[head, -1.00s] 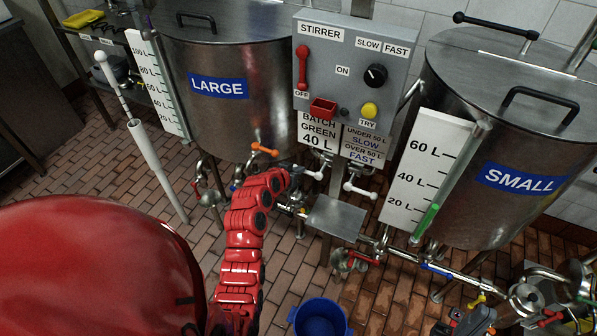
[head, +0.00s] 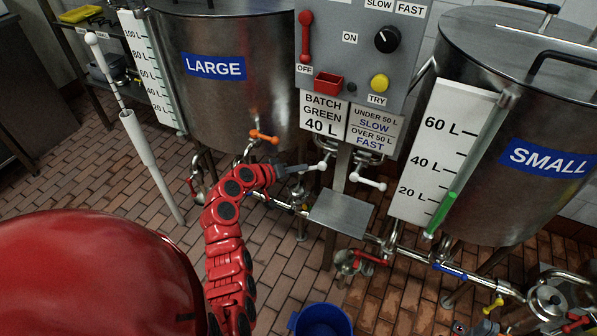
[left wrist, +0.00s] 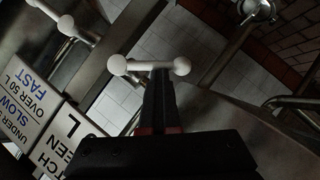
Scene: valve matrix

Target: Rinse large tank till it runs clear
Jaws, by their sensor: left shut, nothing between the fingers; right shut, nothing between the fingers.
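The steel large tank (head: 222,105) stands at the upper left, with an orange valve handle (head: 264,137) low on its front. Its gauge board (head: 145,65) is at its left; I cannot make out a level in the tube. My left gripper (head: 306,168) is shut, with its tips at a white valve handle (head: 322,163) below the stirrer panel. In the left wrist view this handle (left wrist: 150,66) lies across the tips of the shut fingers (left wrist: 158,88); I cannot tell whether they touch. A second white handle (head: 368,182) is to the right. My right gripper is not in view.
The stirrer panel (head: 350,50) hangs above the handles. A small metal shelf (head: 340,212) juts out below. The small tank (head: 500,90) is at right, with green in its gauge tube (head: 440,215). A blue bucket (head: 320,322) stands on the floor. Red (head: 372,258) and blue (head: 450,271) handles sit low.

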